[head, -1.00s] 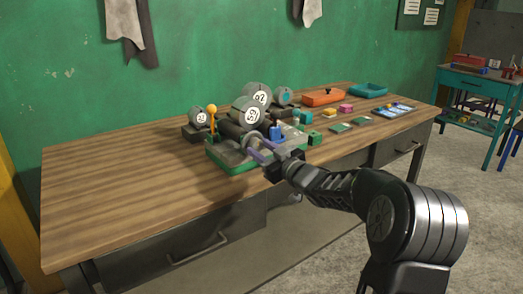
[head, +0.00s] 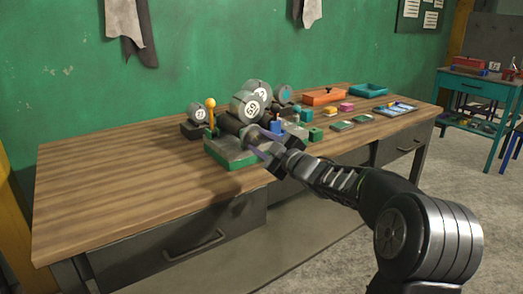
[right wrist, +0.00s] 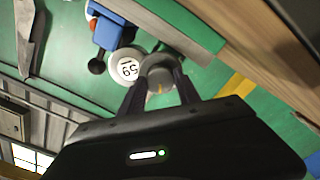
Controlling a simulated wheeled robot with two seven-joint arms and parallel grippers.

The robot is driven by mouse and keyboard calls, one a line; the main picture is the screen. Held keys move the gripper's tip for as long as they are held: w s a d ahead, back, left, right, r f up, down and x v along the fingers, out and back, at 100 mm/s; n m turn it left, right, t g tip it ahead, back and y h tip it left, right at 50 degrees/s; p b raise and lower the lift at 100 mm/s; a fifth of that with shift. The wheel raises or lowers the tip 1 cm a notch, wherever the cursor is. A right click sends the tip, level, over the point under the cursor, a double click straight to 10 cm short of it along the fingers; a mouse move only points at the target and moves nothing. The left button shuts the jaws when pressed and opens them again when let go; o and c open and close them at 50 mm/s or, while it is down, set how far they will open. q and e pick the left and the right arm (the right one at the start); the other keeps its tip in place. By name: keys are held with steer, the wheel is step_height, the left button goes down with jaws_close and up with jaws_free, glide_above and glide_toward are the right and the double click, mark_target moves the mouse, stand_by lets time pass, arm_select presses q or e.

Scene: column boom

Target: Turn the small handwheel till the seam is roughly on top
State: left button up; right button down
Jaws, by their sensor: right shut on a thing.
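The small handwheel (right wrist: 158,70) is a grey round knob in the right wrist view, beside a white disc (right wrist: 127,68) with a number. My right gripper (right wrist: 158,88) has its two dark fingers on either side of the handwheel and is shut on it. A small orange mark shows on the wheel between the fingers; I cannot tell for sure that it is the seam. In the head view my right gripper (head: 264,147) reaches in over the green-edged base (head: 232,156); the handwheel is mostly hidden there. My left gripper is not in view.
Grey drums with number labels (head: 246,106) stand behind the base. A lever with an orange ball (head: 210,103) is left of them. A blue block (head: 276,127) and small coloured blocks are to the right. The left of the wooden bench (head: 115,180) is clear.

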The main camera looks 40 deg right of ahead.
steer(key=n+b, duration=0.4)
steer(key=n, duration=0.2)
steer(key=shift+f, duration=0.15)
steer(key=n+b, duration=0.3)
steer(key=n, duration=0.2)
steer(key=shift+n, duration=0.4)
steer(key=shift+n+b, duration=0.6)
steer(key=shift+n, duration=0.7)
steer(key=c, duration=0.9)
jaws_free()
steer(key=shift+r, duration=0.2)
steer(key=shift+o, duration=0.2)
steer(key=shift+s, duration=0.1)
